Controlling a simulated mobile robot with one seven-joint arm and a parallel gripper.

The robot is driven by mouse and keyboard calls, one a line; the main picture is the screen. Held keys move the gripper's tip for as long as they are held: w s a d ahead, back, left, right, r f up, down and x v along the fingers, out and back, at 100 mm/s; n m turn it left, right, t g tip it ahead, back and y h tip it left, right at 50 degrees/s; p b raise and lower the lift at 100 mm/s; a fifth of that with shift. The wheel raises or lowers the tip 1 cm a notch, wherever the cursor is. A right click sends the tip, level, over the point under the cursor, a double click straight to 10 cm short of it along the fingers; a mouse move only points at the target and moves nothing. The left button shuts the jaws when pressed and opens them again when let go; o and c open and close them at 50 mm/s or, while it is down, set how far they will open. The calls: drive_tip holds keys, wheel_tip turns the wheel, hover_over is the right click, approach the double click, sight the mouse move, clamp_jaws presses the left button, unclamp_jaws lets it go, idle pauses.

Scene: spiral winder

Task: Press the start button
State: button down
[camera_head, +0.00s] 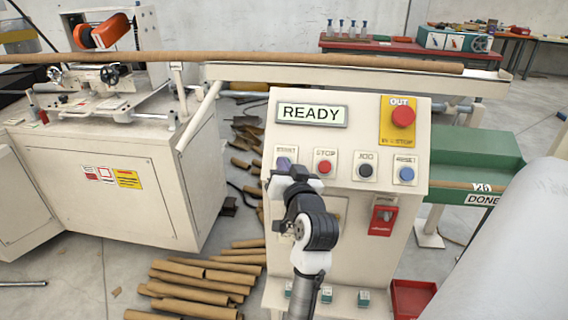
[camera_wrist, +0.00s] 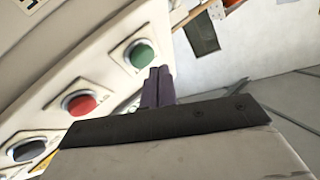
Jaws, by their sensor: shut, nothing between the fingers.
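The control panel (camera_head: 345,148) faces me, with a display that reads READY (camera_head: 312,114). The green start button (camera_wrist: 141,56) shows in the wrist view at the upper middle; in the head view my gripper covers most of it, under the START label (camera_head: 286,150). My gripper (camera_wrist: 160,72) is shut and empty. In the wrist view its fingertips appear just below and right of the green button; I cannot tell whether they touch it. The red stop button (camera_head: 325,167) is to the right in the head view, and also shows in the wrist view (camera_wrist: 79,103).
A dark JOG button (camera_head: 366,171), a blue reset button (camera_head: 406,174) and a red emergency stop (camera_head: 402,117) are on the same panel. A red switch (camera_head: 383,217) is lower down. Cardboard tubes (camera_head: 200,283) lie on the floor at left.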

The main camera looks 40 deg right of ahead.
drive_tip(key=shift+w+d+f, duration=0.2)
drive_tip(key=shift+f, duration=0.05)
drive_tip(key=shift+w+d+f+b, duration=0.2)
drive_tip(key=shift+d+f+b, duration=0.05)
drive_tip(key=shift+f+b, duration=0.05)
idle(0.8)
idle(0.3)
drive_tip(key=shift+s+a+r+p, duration=0.4)
drive_tip(key=shift+a+r+p, duration=0.1)
drive_tip(key=s+a+r+p, duration=0.2)
drive_tip(key=a+r+p, duration=0.1)
drive_tip(key=shift+s+r, duration=0.15)
drive_tip(key=shift+s, duration=0.1)
idle(0.4)
idle(0.7)
